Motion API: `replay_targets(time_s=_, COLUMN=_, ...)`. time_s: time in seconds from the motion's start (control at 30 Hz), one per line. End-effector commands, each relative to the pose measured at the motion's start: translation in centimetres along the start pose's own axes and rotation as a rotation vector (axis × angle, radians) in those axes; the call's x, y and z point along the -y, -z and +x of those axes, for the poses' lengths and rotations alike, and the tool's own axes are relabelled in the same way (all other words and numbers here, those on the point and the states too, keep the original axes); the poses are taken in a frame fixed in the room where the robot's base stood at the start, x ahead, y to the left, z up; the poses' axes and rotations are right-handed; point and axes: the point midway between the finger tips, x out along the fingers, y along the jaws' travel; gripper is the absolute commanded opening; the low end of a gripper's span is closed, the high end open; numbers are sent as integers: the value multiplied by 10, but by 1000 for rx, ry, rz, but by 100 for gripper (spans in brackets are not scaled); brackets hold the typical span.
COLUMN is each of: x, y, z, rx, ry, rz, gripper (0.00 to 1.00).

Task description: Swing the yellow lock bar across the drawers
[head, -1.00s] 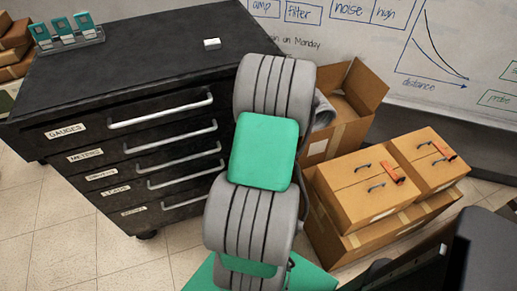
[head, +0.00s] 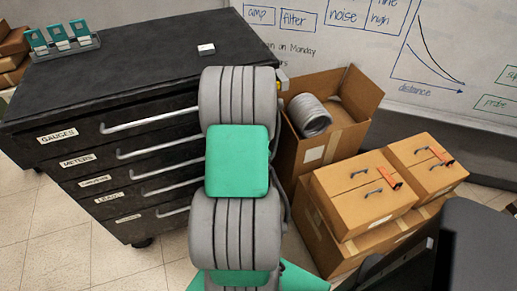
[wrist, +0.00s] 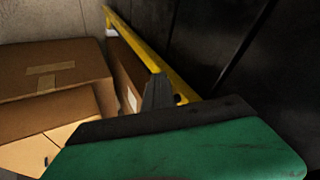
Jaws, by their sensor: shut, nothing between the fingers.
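The yellow lock bar (wrist: 150,55) runs diagonally in the wrist view, from the upper left to the middle, along the dark cabinet. The black drawer cabinet (head: 140,65) has several labelled drawers with silver handles, and the drawers look shut. My gripper (wrist: 158,82) is shut and empty, its dark fingers overlapping the bar in the wrist view; I cannot tell whether they touch it. My arm hides the gripper in the head view.
An open carton (head: 345,125) holding a grey coil (head: 309,115) stands right of the cabinet. Closed cartons (head: 362,195) stand farther right, near a whiteboard (head: 440,60). A teal-card rack (head: 62,42) and a small white block (head: 206,49) sit on the cabinet top.

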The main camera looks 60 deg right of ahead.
Motion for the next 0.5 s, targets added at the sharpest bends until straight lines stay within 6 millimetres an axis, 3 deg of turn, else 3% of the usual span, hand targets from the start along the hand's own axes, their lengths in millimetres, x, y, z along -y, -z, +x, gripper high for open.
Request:
replay_targets(time_s=0.03, x=9, y=-1, z=0, rx=2, ry=21, rz=-3, gripper=0)
replay_targets(time_s=0.27, x=10, y=-1, z=-1, rx=1, ry=25, rz=-5, gripper=0)
replay_targets(time_s=0.5, x=-14, y=-8, z=-20, rx=-1, ry=13, rz=-2, gripper=0)
